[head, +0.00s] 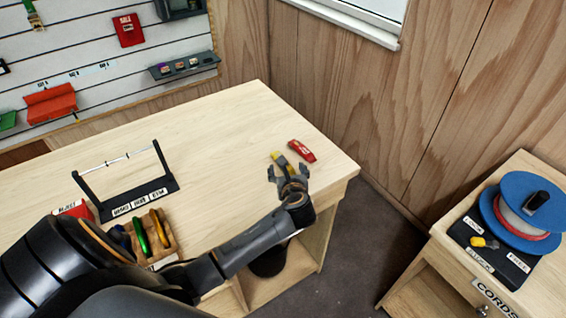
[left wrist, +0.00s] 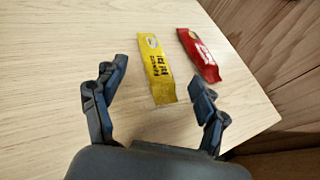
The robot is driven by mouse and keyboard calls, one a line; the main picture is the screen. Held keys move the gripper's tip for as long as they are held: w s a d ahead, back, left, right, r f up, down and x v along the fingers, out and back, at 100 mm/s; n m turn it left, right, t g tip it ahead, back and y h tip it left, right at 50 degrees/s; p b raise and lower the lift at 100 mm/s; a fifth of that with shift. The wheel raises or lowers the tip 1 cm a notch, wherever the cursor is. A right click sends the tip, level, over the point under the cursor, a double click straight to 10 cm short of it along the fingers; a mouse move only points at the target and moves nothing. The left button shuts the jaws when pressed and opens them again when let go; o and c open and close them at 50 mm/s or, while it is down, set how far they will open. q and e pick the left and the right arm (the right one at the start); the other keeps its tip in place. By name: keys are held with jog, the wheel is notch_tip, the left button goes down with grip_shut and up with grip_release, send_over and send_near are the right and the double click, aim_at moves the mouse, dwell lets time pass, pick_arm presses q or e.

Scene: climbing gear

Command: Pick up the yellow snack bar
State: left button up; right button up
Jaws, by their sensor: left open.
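The yellow snack bar (head: 279,159) lies flat on the wooden table (head: 215,140) near its right end. In the left wrist view the yellow snack bar (left wrist: 156,68) lies ahead, with its near end between my fingertips. My left gripper (head: 289,171) is open and empty at the near end of the bar. In the left wrist view my left gripper (left wrist: 158,85) has its fingers spread on either side, the right finger closer to the bar. Part of the bar is hidden by the gripper in the head view. My right gripper is not in view.
A red bar (head: 301,151) lies just right of the yellow one, close to the right finger (left wrist: 200,55). A black rack (head: 125,180) and a wooden holder with carabiners (head: 152,240) stand at the left. The table's right edge is close by.

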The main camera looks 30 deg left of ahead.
pick_arm(q)
jog(key=shift+x, duration=1.6)
jog(key=shift+f, duration=0.15)
jog(key=shift+s, duration=0.1)
grip_shut()
